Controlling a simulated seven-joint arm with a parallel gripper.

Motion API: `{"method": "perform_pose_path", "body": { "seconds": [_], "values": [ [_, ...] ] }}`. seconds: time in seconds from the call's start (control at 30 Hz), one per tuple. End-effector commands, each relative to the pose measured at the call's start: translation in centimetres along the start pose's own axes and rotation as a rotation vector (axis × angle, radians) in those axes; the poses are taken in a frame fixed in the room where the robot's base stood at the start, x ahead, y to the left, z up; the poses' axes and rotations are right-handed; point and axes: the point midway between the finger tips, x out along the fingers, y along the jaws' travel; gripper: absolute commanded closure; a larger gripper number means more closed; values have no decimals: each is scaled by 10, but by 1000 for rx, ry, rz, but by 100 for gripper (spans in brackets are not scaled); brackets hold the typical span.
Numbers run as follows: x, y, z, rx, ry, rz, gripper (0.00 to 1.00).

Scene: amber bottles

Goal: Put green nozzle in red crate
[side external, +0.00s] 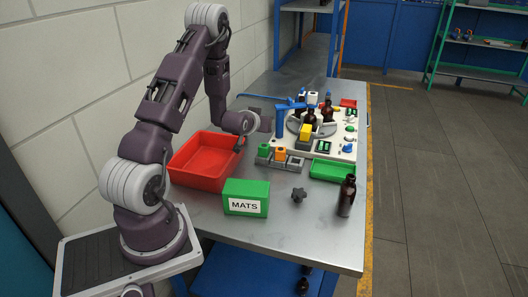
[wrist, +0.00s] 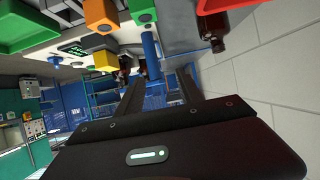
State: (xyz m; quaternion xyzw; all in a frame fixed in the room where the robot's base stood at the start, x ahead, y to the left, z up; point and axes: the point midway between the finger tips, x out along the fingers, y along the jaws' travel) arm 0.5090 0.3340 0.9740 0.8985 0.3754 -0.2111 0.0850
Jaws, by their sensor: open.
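The green nozzle (side external: 263,150) stands in a grey holder (side external: 290,164) beside an orange nozzle (side external: 281,154). It also shows at the top of the wrist view (wrist: 141,10). The red crate (side external: 185,176) sits on the table left of the holder, close to my arm's base; its inside looks empty. A corner of it shows at the top right of the wrist view (wrist: 240,14). My gripper (side external: 264,114) is above the table, behind the holder and right of the crate's far end. In the wrist view its fingers (wrist: 160,88) are apart with nothing between them.
A green MATS box (side external: 245,197) stands in front of the crate. A black knob (side external: 298,194), a dark bottle (side external: 347,196) and a green tray (side external: 332,170) are to the right. Behind is a bottle station (side external: 345,150) with a blue post (side external: 281,122) near my gripper.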

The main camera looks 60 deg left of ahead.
Motion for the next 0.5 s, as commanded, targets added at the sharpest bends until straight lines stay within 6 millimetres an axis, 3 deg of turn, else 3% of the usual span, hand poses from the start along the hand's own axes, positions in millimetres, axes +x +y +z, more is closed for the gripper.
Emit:
{"method": "perform_pose_path", "body": {
  "seconds": [0.1, 0.27, 0.37, 0.5],
  "values": [
    [29, -4, 10, 3, -153, -16, 56],
    [49, -6, 16, 5, -407, -27, 56],
    [46, -4, 13, 2, -587, -25, 56],
    [23, 0, 2, 0, -804, -9, 56]
  ]
}}
